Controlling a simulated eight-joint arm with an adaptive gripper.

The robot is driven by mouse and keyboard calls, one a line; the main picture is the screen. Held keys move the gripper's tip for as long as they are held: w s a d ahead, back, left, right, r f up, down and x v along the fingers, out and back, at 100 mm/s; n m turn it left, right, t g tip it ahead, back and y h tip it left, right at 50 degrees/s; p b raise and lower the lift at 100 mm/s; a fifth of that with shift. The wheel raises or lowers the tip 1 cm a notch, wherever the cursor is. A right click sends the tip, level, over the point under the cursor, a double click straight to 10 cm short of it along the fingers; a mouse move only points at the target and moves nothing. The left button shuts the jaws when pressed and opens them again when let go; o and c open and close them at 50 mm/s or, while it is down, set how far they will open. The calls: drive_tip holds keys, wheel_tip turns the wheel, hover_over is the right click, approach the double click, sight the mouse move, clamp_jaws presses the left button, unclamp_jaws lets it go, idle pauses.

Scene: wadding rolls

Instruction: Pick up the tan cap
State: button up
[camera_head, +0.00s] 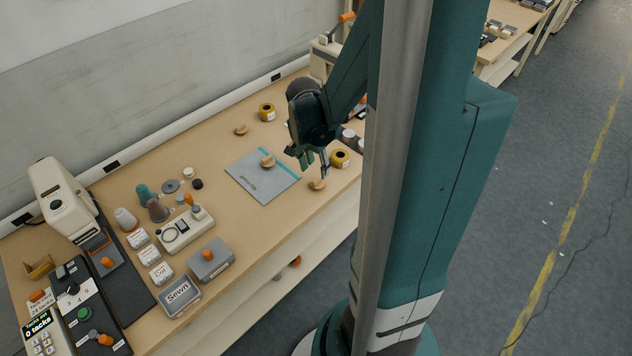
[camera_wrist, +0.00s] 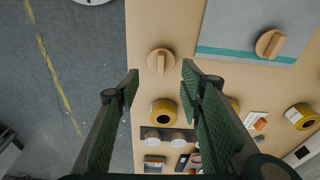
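Three round tan wooden caps with a raised bar on top show in the head view. One cap (camera_head: 318,184) lies near the table's front edge, just below my gripper (camera_head: 316,164). A second cap (camera_head: 267,161) lies on the grey mat (camera_head: 246,181), and a third (camera_head: 240,130) lies farther back near the wall. In the wrist view, my gripper (camera_wrist: 160,76) is open with nothing between its green-padded fingers. The edge cap (camera_wrist: 161,62) appears between and just beyond the fingertips; the mat cap (camera_wrist: 270,43) is to the right.
Yellow rolls (camera_head: 340,158) (camera_head: 267,112) stand nearby; one roll (camera_wrist: 163,112) also shows between the fingers in the wrist view. Labelled boxes (camera_head: 180,296), spools (camera_head: 158,210) and machines (camera_head: 62,201) crowd the table's left part. The table edge is close to the nearest cap.

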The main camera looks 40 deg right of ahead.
sight(317, 179)
drive_tip(key=shift+f, duration=0.1)
drive_tip(key=shift+d+f+b, duration=0.15)
drive_tip(key=shift+f+b, duration=0.15)
drive_tip(key=shift+f, duration=0.85)
drive_tip(key=shift+f, duration=0.15)
drive_tip(key=shift+w+d+f+b, duration=0.1)
drive_tip(key=shift+f+b, duration=0.15)
drive_tip(key=shift+f, duration=0.55)
drive_tip(key=shift+d+f+b, duration=0.15)
drive_tip(key=shift+f+b, duration=0.1)
drive_tip(key=shift+f, duration=0.6)
drive_tip(key=shift+w+d+f+b, duration=0.1)
drive_tip(key=shift+f+b, duration=0.15)
drive_tip(key=shift+f, duration=0.55)
drive_tip(key=c, duration=0.4)
drive_tip(key=shift+r, duration=0.1)
